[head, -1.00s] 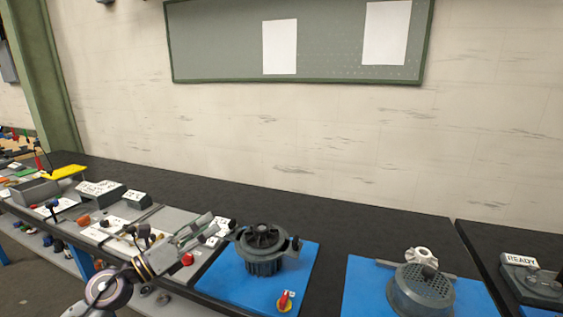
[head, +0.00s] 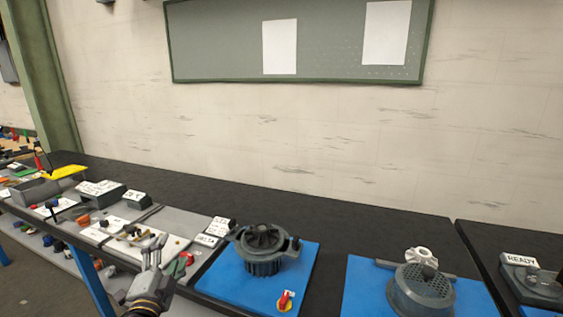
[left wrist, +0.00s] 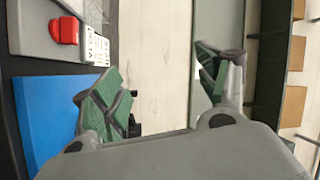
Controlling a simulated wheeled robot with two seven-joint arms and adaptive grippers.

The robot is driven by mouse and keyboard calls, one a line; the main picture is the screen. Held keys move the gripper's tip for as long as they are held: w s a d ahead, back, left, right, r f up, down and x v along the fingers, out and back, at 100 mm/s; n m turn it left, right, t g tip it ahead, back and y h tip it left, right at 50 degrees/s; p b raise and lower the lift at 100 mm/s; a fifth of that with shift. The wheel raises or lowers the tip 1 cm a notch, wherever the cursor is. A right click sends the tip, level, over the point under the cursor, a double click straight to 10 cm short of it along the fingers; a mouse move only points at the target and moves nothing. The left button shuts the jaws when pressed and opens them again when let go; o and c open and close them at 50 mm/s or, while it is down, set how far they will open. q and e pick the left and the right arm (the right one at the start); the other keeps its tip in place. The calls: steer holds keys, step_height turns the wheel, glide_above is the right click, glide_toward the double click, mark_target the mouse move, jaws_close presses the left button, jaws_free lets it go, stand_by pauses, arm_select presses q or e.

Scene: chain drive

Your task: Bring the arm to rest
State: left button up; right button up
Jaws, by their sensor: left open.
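My left gripper (head: 154,242) comes in from the bottom of the head view, its fingers pointing up. It is in front of the bench edge, left of the blue mat. In the left wrist view its two green-padded fingers (left wrist: 160,82) are spread wide, with nothing between them. My right gripper is in neither view.
A dark finned housing (head: 264,250) stands on a blue mat (head: 225,278) with a red-yellow knob (head: 285,300). A perforated grey drum (head: 420,290) is on another mat. A box labelled READY (head: 530,278) is far right. Labelled trays and small parts line the bench's left.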

arm_select(q)
steer(key=s+d+f+n+g, duration=0.1)
steer(key=s+f+n+g, duration=0.5)
steer(key=f, duration=0.4)
steer(key=s+d+f+n+g, duration=0.25)
steer(key=s+f+g, duration=0.25)
steer(key=s+f, duration=0.5)
steer(key=s+d+f+n+g+h, duration=0.2)
steer(key=s+d+f+g, duration=0.25)
steer(key=s, duration=0.35)
step_height(320, 180, down, 32)
steer(key=s+a+f, duration=0.1)
steer(key=a, duration=0.1)
steer(key=s+a+f+g, duration=0.1)
steer(key=s+a+f, duration=0.2)
steer(key=s+f, duration=0.7)
steer(key=s+a+f+g, duration=0.1)
steer(key=s+a+f, duration=0.3)
steer(key=s+f, duration=0.5)
steer(key=s, duration=0.2)
steer(key=shift+s+f, duration=0.3)
steer(key=shift+f, duration=0.05)
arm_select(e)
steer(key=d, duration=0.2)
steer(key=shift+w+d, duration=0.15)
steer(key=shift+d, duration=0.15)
arm_select(q)
steer(key=shift+m, duration=0.25)
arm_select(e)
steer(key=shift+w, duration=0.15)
